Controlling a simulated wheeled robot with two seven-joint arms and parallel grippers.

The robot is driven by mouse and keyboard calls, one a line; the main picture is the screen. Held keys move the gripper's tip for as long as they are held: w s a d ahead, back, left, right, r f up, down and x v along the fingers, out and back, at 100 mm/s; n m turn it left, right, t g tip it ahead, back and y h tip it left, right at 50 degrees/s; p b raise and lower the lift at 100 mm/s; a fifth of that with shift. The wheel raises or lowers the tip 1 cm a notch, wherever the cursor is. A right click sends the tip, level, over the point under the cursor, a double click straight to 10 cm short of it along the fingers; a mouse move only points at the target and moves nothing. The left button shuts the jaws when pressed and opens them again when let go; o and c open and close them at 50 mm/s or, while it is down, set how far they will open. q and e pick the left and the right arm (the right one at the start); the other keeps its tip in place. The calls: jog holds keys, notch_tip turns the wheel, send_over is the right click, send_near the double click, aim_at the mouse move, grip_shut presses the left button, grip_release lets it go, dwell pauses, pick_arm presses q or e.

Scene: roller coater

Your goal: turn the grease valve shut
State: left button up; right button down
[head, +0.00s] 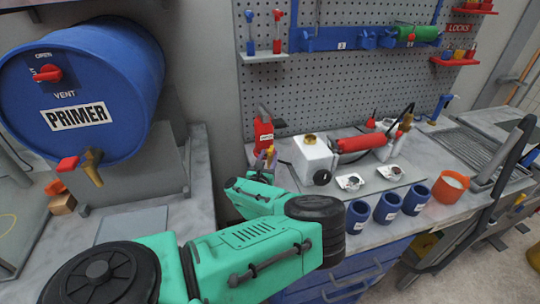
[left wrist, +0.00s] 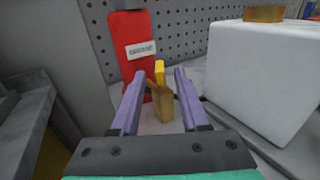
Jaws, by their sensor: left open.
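The grease valve (left wrist: 162,100) appears to be the small brass-coloured fitting with a yellow handle (left wrist: 160,71) in the left wrist view. It stands in front of a red container (left wrist: 134,40) with a white label too small to read. My left gripper (left wrist: 160,76) is open, its two purple fingers on either side of the valve. I cannot tell whether either finger touches it. In the head view the red container (head: 264,133) stands at the back of the bench, and my left gripper (head: 265,160) is small and partly hidden there by my arm. My right gripper is not in view.
A white box-shaped can (head: 314,158) stands close right of the valve. A pegboard (head: 330,90) rises behind. Blue cups (head: 358,216) line the bench front. A blue PRIMER drum (head: 80,85) with a brass tap (head: 92,165) is at the left.

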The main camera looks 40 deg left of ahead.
pick_arm(q)
jog(key=shift+w+a+f, duration=0.2)
jog(key=shift+w+a, duration=0.1)
jog(key=shift+w, duration=0.25)
jog(key=shift+w+r, duration=0.15)
jog(key=shift+r, duration=0.25)
grip_shut()
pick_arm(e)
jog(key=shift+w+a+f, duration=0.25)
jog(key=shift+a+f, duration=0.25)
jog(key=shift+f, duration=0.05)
